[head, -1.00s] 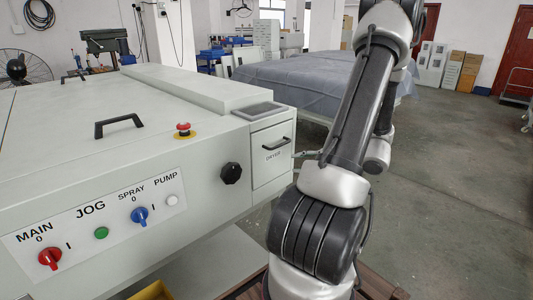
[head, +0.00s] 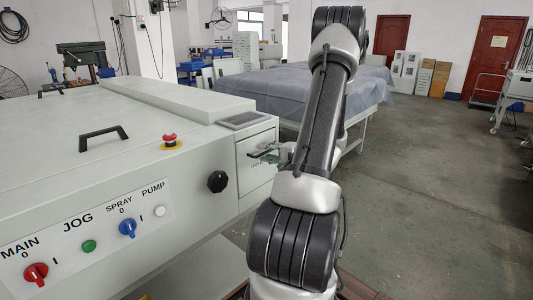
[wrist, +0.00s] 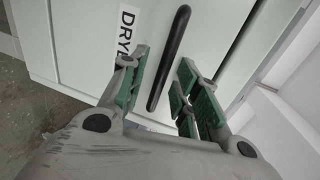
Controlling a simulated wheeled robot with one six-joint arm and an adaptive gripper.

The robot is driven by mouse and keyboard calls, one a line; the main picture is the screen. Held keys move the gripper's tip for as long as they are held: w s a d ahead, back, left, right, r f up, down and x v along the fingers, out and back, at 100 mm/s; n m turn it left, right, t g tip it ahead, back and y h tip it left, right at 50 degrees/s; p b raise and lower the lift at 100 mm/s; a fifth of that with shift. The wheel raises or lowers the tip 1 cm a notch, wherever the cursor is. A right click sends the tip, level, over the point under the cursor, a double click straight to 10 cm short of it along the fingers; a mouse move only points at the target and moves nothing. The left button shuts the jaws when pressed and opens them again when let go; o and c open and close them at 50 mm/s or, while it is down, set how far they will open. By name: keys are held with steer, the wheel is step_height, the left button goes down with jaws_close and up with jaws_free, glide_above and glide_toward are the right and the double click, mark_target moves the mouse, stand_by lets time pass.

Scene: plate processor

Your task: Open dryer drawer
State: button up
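The dryer drawer (head: 250,173) is a pale front panel on the right end of the machine, and it looks shut. Its black bar handle (wrist: 167,62) runs slantwise in the wrist view beside the partly visible "DRYER" label (wrist: 127,28). My gripper (wrist: 163,70) is open, with its green-padded fingers on either side of the handle's line. I cannot tell whether the fingers touch the handle. In the head view my gripper (head: 268,154) is at the drawer front and covers part of the handle and label.
A black knob (head: 217,181) and a red emergency button (head: 170,141) are left of the drawer. A control panel (head: 88,235) with switches is at lower left. A cloth-covered table (head: 252,80) stands behind. Open floor (head: 430,190) lies to the right.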

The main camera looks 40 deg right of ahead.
steer(key=shift+w, duration=0.45)
jaws_close()
steer(key=f+v, duration=0.3)
steer(key=v, duration=1.1)
steer(key=s+f+v, duration=0.1)
steer(key=f+v, duration=0.1)
steer(key=v, duration=1.2)
steer(key=f+v, duration=0.3)
steer(key=v, duration=1)
steer(key=shift+s+d+f, duration=0.3)
steer(key=shift+s, duration=0.5)
jaws_free()
